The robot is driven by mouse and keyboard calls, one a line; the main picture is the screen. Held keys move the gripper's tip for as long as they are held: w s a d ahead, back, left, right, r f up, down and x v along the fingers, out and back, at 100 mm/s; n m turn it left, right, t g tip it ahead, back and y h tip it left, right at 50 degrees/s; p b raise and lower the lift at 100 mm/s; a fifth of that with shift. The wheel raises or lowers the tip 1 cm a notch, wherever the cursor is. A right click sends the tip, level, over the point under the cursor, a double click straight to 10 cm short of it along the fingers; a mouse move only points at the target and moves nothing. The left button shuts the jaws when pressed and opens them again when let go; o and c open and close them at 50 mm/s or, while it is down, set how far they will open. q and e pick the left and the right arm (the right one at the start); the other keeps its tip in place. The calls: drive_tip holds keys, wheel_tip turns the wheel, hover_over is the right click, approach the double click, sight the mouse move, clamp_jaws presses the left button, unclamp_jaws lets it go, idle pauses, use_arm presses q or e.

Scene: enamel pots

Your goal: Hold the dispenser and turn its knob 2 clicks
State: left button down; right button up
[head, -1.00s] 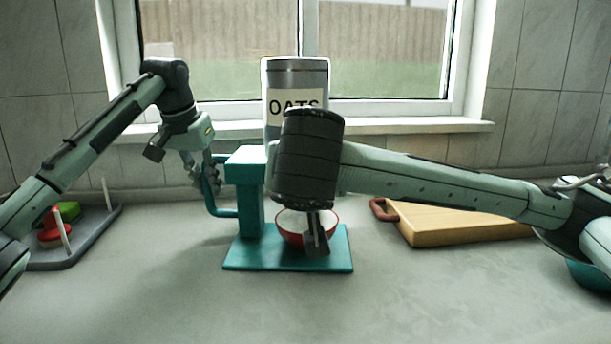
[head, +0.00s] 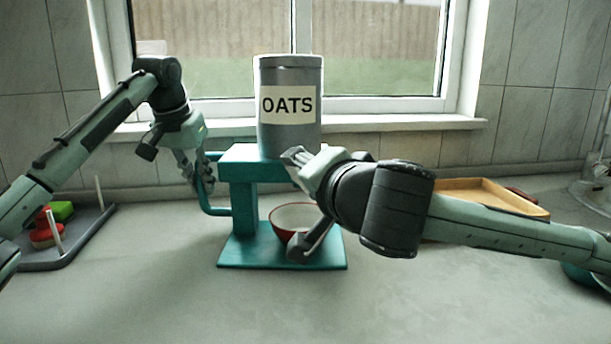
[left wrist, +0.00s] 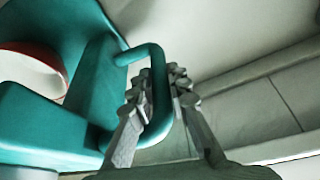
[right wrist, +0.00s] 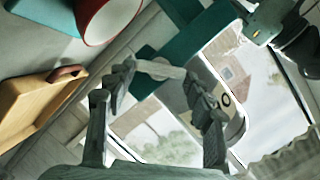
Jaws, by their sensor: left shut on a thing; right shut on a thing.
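The dispenser is a grey canister labelled OATS (head: 289,125) on a teal stand (head: 243,205) with a side handle (head: 206,212). My left gripper (head: 203,172) is shut on that handle; in the left wrist view its fingers (left wrist: 160,88) close around the teal bar (left wrist: 160,65). My right gripper (head: 297,158) is at the front of the stand's top, just below the canister. In the right wrist view its fingers (right wrist: 160,85) are on both sides of the pale knob (right wrist: 160,69). The knob is hidden in the head view by my right wrist.
A red bowl with a white inside (head: 284,232) stands on the stand's teal base (head: 240,258), partly behind my right wrist. A grey tray (head: 70,255) with posts and red and green pieces is at left. The front counter is clear.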

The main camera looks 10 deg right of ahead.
drive_tip(key=shift+s+a+r+m+t+y, duration=0.1)
drive_tip(key=shift+a+m+t+y, duration=0.2)
drive_tip(key=shift+m, duration=0.2)
drive_tip(key=shift+d+f+m, duration=0.2)
drive_tip(key=shift+d+m, duration=0.1)
drive_tip(key=shift+d, duration=0.05)
drive_tip(key=o, duration=1.2)
drive_tip(key=shift+d, duration=0.1)
drive_tip(key=shift+c, duration=0.2)
wheel_tip(320, 180, up, 10)
